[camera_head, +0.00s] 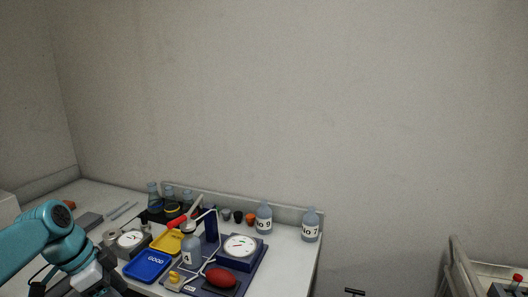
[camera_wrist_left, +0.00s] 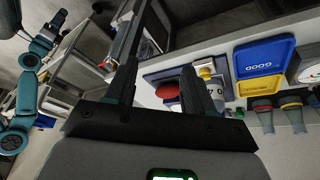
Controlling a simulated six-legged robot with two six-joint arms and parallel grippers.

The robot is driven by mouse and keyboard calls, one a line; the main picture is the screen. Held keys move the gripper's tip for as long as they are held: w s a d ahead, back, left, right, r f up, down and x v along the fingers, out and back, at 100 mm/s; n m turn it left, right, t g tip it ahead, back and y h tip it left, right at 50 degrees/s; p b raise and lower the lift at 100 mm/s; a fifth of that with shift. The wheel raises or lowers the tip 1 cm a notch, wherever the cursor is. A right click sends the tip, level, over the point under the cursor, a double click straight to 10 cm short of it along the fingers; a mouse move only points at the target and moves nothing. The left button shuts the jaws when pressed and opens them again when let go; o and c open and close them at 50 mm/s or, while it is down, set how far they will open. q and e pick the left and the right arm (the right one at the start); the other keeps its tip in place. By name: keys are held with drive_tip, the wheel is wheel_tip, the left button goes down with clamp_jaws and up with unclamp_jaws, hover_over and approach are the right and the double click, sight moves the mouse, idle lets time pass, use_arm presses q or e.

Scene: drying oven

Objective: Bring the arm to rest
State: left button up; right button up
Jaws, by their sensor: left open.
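My left arm comes in from the lower left in the head view, and its gripper (camera_head: 98,287) is at the bottom edge, partly cut off, near the front left of the bench. In the left wrist view the two dark fingers of my left gripper (camera_wrist_left: 157,85) stand apart with nothing held between them. A teal jointed arm (camera_wrist_left: 28,62), which looks like my other arm, shows at the left of that view.
The bench holds a blue tray (camera_head: 147,266), a yellow tray (camera_head: 167,242), a dial scale (camera_head: 240,247), a red bulb (camera_head: 221,278) and bottles (camera_head: 310,226). A second stand (camera_head: 470,268) is at the far right. The floor between is mostly clear.

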use_arm(q)
drive_tip(key=s+d+f+n, duration=0.2)
drive_tip(key=d+f, duration=0.2)
drive_tip(key=f, duration=0.5)
drive_tip(key=s+d+f+n+g, duration=0.1)
drive_tip(key=d+f+n, duration=0.25)
drive_tip(key=f, duration=0.55)
drive_tip(key=s+d+f+n, duration=0.2)
drive_tip(key=d+f, duration=0.2)
drive_tip(key=f, duration=0.6)
drive_tip(key=s+d+f+n, duration=0.3)
drive_tip(key=s+f, duration=0.1)
drive_tip(key=s, duration=0.4)
drive_tip(key=s+d+f+n, duration=0.3)
drive_tip(key=s+d+f, duration=0.1)
drive_tip(key=s, duration=0.5)
drive_tip(key=shift+s+f, duration=0.15)
drive_tip(key=shift+f, duration=0.25)
use_arm(e)
drive_tip(key=shift+w+r, duration=0.1)
drive_tip(key=shift+w, duration=0.2)
